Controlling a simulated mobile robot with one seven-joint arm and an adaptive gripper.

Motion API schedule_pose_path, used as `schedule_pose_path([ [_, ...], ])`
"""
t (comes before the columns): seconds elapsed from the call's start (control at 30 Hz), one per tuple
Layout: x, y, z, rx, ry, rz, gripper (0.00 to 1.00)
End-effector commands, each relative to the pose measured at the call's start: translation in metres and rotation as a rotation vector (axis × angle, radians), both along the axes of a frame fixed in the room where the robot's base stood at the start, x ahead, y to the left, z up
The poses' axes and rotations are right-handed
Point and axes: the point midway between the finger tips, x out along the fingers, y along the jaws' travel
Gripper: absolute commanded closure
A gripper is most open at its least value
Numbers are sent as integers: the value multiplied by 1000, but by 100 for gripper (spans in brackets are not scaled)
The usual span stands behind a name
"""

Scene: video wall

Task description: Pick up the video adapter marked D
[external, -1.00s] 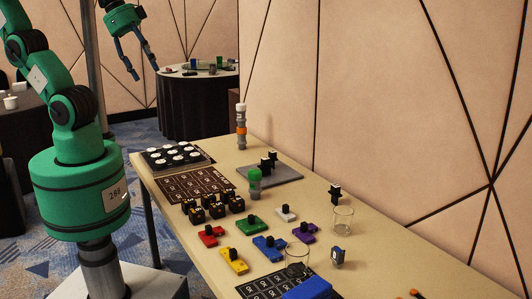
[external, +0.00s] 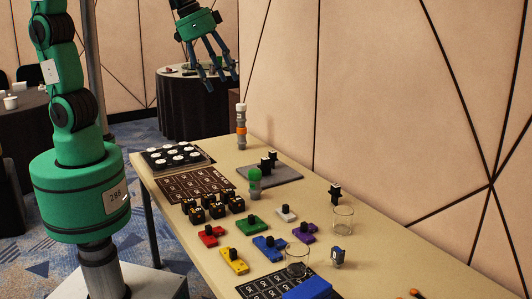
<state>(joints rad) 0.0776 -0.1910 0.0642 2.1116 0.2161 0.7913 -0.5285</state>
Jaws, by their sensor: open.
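Several small black blocks with yellow marks (external: 208,207) stand in a cluster on the table in front of the brown printed mat. Several coloured pieces with black knobs lie nearby: red (external: 210,236), yellow (external: 233,260), green (external: 253,224), blue (external: 269,248), white (external: 287,214) and purple (external: 304,233). No letter is readable at this size, so I cannot tell which piece is the adapter marked D. My gripper (external: 221,83) hangs high above the far part of the table, fingers spread and pointing down, open and empty. It is well apart from all the pieces.
A tall grey and orange cylinder (external: 241,128) stands at the far edge. A green-topped post (external: 255,183), two clear glasses (external: 343,219) (external: 297,262) and a black upright piece (external: 334,194) stand among the pieces. A wall (external: 400,130) runs along the right side.

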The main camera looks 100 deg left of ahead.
Motion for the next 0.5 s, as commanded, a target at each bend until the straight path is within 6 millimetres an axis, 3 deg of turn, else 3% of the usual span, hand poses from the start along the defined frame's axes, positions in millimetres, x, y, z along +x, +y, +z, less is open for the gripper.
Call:
schedule_pose_path([
  [0.5, 132, -20, -80, 2, 20, 145, 45],
])
